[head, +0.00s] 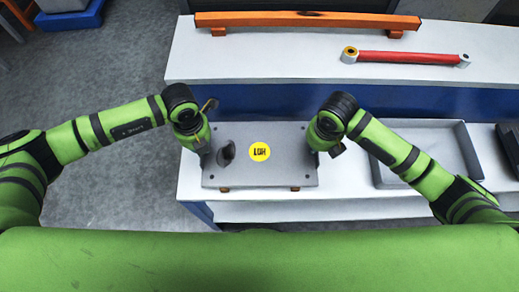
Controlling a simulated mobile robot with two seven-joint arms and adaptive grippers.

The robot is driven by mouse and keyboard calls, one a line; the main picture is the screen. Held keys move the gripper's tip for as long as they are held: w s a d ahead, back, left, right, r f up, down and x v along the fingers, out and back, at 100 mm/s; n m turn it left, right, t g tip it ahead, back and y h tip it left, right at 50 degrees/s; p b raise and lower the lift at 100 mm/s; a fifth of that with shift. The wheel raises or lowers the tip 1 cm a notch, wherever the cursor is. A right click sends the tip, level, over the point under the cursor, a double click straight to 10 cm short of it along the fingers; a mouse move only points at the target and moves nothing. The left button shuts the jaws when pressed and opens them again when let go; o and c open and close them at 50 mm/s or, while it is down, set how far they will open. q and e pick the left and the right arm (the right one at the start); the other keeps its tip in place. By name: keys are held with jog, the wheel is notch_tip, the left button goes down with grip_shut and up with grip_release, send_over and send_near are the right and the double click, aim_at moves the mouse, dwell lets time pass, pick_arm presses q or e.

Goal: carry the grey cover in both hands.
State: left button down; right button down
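The grey cover (262,175) is a flat rectangular plate with a round yellow label and a dark raised part left of the label. It lies level over the lower white bench top, with small orange-brown blocks showing under its front edge. My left gripper (205,151) is at the cover's left edge, pointing down. My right gripper (321,150) is at its right edge, also pointing down. The fingertips of both are largely hidden by the wrists, so I cannot tell whether they are closed on the cover.
A grey tray (462,177) stands right of the cover, with a dark case (508,150) beyond it. On the raised rear shelf lie an orange beam (300,20) and a red rod (405,57). A blue bin (70,18) stands far left; the floor at left is clear.

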pick_arm(q)
jog(key=shift+r, duration=0.15)
pick_arm(e)
jog(key=shift+r, duration=0.1)
